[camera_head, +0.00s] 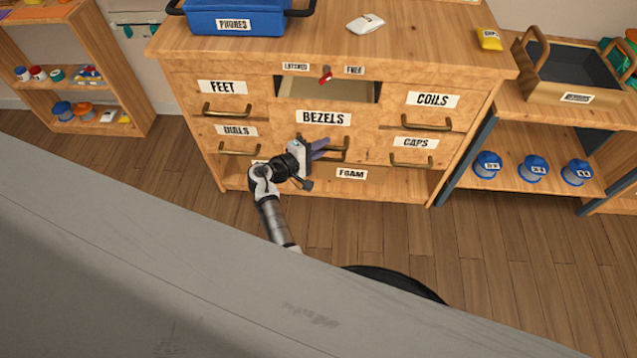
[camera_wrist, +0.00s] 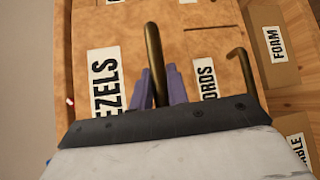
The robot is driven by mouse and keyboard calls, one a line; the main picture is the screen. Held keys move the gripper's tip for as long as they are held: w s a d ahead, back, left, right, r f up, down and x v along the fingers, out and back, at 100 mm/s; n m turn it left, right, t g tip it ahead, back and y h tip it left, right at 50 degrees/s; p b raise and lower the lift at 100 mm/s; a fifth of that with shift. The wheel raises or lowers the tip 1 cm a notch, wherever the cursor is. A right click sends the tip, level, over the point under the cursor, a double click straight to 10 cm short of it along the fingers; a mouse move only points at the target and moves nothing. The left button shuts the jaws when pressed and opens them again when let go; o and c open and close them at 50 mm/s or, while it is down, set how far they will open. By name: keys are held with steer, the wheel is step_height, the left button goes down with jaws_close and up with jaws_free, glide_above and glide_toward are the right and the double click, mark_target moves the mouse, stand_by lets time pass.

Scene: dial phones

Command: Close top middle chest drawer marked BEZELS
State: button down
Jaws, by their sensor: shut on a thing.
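The BEZELS drawer (camera_head: 290,117) is the top middle drawer of the wooden chest. It stands pulled out, and its hollow inside shows above the front. My gripper (camera_head: 318,149) is at the brass handle below the BEZELS label. In the wrist view, my gripper's purple fingers (camera_wrist: 160,87) stand on both sides of the brass handle (camera_wrist: 153,50) and are shut on it. The BEZELS label (camera_wrist: 104,82) is partly cut off there by my gripper's body.
Drawers marked FEET (camera_head: 222,87), COILS (camera_head: 432,99), DIALS (camera_head: 236,130), CAPS (camera_head: 415,142) and FOAM (camera_head: 351,174) surround it. A blue PHONES box (camera_head: 240,17) stands on the chest top.

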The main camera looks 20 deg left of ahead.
steer(key=w+a+b, duration=0.1)
steer(key=w+b, duration=0.1)
steer(key=w, duration=0.1)
steer(key=w+a+b, duration=0.1)
steer(key=w+b, duration=0.1)
steer(key=w, duration=0.1)
steer(key=w+b, duration=0.2)
steer(key=w, duration=0.1)
steer(key=shift+w+a+f, duration=0.1)
steer(key=shift+w+a, duration=0.25)
steer(key=shift+a, duration=0.05)
steer(key=shift+w+a+b, duration=0.1)
steer(key=shift+w+b, duration=0.3)
steer(key=shift+b, duration=0.1)
steer(key=shift+w+r, duration=0.1)
steer(key=shift+r, duration=0.2)
steer(key=c, duration=1.4)
jaws_free()
steer(key=shift+w+a+f, duration=0.1)
steer(key=shift+f, duration=0.05)
steer(key=shift+o, duration=0.2)
steer(key=v, duration=1.4)
